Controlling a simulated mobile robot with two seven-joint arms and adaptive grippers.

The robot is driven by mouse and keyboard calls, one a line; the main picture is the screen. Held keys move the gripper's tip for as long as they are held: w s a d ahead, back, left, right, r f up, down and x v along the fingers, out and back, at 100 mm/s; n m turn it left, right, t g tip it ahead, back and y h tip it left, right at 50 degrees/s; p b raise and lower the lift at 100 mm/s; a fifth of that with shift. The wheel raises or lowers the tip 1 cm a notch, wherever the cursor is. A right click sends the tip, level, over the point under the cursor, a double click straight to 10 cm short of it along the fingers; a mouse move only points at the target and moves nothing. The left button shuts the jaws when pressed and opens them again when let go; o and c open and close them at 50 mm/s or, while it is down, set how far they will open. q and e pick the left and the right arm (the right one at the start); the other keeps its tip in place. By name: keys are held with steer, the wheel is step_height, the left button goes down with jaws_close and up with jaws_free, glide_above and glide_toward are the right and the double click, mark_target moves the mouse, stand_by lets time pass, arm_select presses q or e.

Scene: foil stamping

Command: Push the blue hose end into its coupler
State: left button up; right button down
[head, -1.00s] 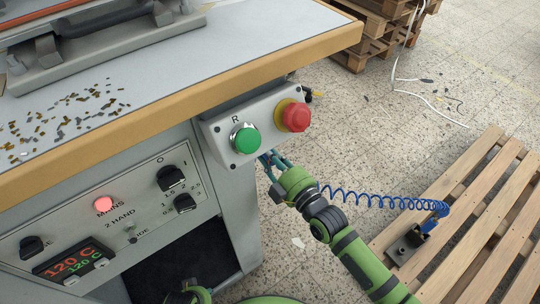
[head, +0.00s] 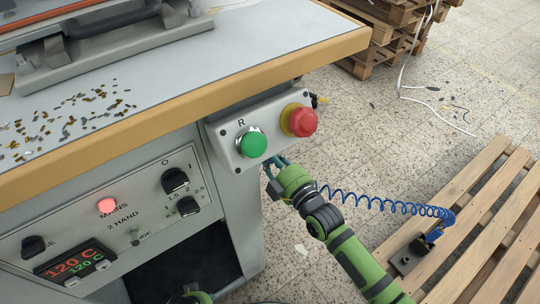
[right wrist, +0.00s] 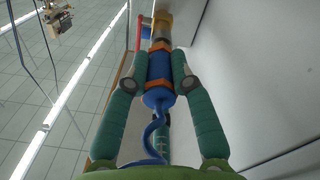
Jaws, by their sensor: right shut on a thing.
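My right gripper (right wrist: 160,54) is shut on the blue hose end (right wrist: 160,76), a blue cylinder with orange bands, in the right wrist view. A brass-coloured fitting (right wrist: 161,30), seemingly the coupler, lies straight ahead in line with the hose end. The two look close or touching; I cannot tell how far the end is in. In the head view my right gripper (head: 278,168) reaches under the button box, which hides the coupler and the hose end. The coiled blue hose (head: 390,205) runs from there to the right.
The button box (head: 262,128) with green and red buttons juts out just above my right gripper. The machine table's edge (head: 190,95) is above it. A wooden pallet (head: 470,215) lies at right, with a dark bracket (head: 412,257) at the hose's far end. Open floor lies between.

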steer(key=shift+w+a, duration=0.1)
steer(key=shift+w, duration=0.05)
steer(key=c, duration=1)
jaws_free()
steer(key=v, duration=1.2)
